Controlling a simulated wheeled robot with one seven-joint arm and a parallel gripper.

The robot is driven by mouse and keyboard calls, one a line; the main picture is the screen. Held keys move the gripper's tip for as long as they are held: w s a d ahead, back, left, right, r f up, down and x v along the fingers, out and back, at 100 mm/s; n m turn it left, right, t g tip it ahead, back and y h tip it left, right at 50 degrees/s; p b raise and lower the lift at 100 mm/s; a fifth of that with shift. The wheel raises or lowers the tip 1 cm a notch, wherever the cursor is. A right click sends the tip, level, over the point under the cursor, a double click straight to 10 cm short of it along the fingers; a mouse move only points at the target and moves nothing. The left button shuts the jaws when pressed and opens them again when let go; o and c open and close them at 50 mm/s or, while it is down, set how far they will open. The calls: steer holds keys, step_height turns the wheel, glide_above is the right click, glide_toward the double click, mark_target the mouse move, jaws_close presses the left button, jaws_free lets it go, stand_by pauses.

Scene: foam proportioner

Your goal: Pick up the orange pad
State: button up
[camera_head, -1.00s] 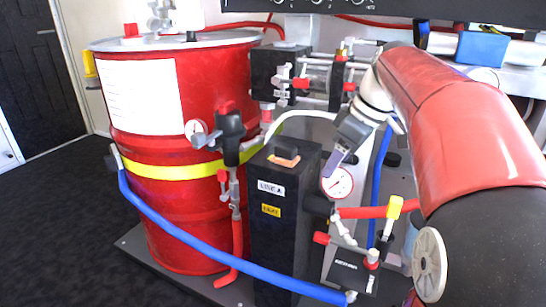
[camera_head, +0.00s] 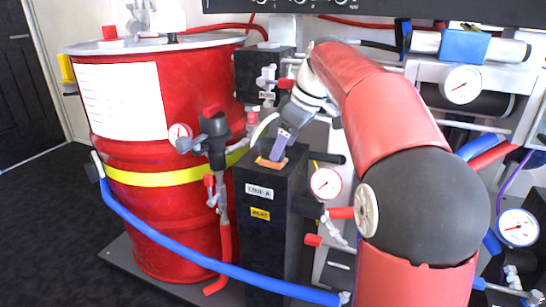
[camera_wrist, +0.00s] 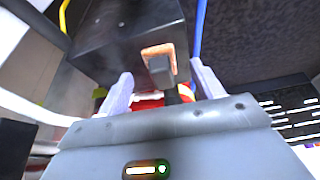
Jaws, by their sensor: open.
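The orange pad (camera_head: 267,163) is on top of the black box labelled LINE A (camera_head: 262,225). In the wrist view the orange pad (camera_wrist: 157,48) has a dark grey block standing out from its middle. My gripper (camera_head: 279,150) is just above the pad, pointing down, and partly hides it in the head view. In the wrist view my gripper (camera_wrist: 162,84) is open, with one pale finger on each side of the block. The fingers look apart from the block. I cannot tell how far down they reach.
A large red drum (camera_head: 180,215) with a yellow band stands left of the box. A blue hose (camera_head: 190,257) runs low in front. A gauge (camera_head: 326,183) and a red pipe are close on the box's right. Valves and pipes crowd behind.

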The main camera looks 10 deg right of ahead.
steer(key=shift+w+a, duration=0.65)
steer(key=shift+a, duration=0.15)
steer(key=x, duration=0.3)
steer(key=shift+b, duration=0.35)
steer(key=c, duration=1.1)
steer(key=shift+o, duration=0.2)
steer(key=shift+r, duration=0.1)
steer(key=shift+r, duration=0.25)
steer(key=s+d, duration=1.1)
steer(key=d, duration=0.3)
steer(key=shift+s+r, duration=0.25)
steer(key=shift+r, duration=0.15)
